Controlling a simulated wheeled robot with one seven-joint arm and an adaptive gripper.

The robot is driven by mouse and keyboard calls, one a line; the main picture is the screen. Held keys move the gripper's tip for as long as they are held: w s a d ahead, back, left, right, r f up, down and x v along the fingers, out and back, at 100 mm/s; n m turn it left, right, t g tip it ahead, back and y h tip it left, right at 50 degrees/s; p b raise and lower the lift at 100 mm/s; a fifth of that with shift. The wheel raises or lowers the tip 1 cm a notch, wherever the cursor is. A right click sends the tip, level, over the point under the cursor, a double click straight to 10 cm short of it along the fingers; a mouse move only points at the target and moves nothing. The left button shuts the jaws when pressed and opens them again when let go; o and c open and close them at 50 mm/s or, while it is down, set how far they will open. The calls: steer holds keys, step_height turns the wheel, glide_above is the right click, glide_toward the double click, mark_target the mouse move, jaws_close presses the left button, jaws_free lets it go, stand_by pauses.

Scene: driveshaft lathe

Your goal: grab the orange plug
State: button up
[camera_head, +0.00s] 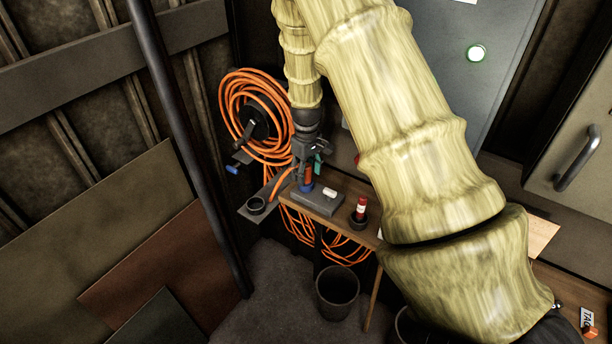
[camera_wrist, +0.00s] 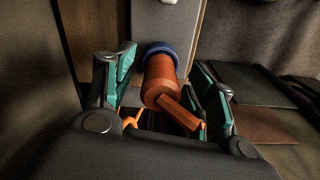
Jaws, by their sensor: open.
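The orange plug (camera_wrist: 160,78) is a cylinder with a blue collar and a thinner orange piece at its near end. In the wrist view it lies between the teal pads of my open gripper (camera_wrist: 167,78), with a visible gap on each side. In the head view my gripper (camera_head: 307,168) points down at the left end of the wooden bench.
The grey box (camera_head: 318,204) bears a small white item (camera_head: 330,192). An orange cable coil (camera_head: 236,112) hangs on the wall. A bin (camera_head: 337,290) stands below.

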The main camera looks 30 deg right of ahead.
steer(key=c, duration=1.2)
steer(key=shift+r, duration=0.1)
